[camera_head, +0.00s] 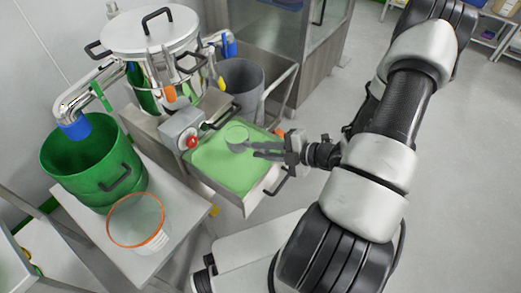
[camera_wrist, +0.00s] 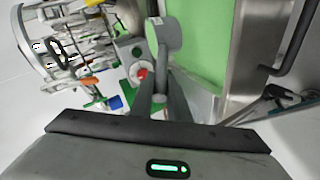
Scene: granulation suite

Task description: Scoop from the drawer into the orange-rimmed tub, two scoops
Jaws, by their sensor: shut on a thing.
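The drawer (camera_head: 262,186) is pulled out and holds a flat bed of light green material (camera_head: 225,165). My gripper (camera_head: 272,149) reaches in over the drawer from its right side, shut on a grey scoop. The scoop (camera_head: 237,146) is over the green material in the head view; whether it touches the material I cannot tell. In the wrist view the scoop's round cup (camera_wrist: 164,36) shows beyond the jaws, against the green bed. The orange-rimmed tub (camera_head: 138,222) is clear-walled and stands on the bench at lower left. Its inside looks empty, though its lower part is hard to make out.
A large green bucket (camera_head: 93,165) stands right behind the tub on the bench (camera_head: 170,215). A steel vessel (camera_head: 150,45) with a lid and pipes rises behind the drawer. A red button (camera_head: 192,142) sits beside the drawer. A grey bin (camera_head: 241,85) stands behind.

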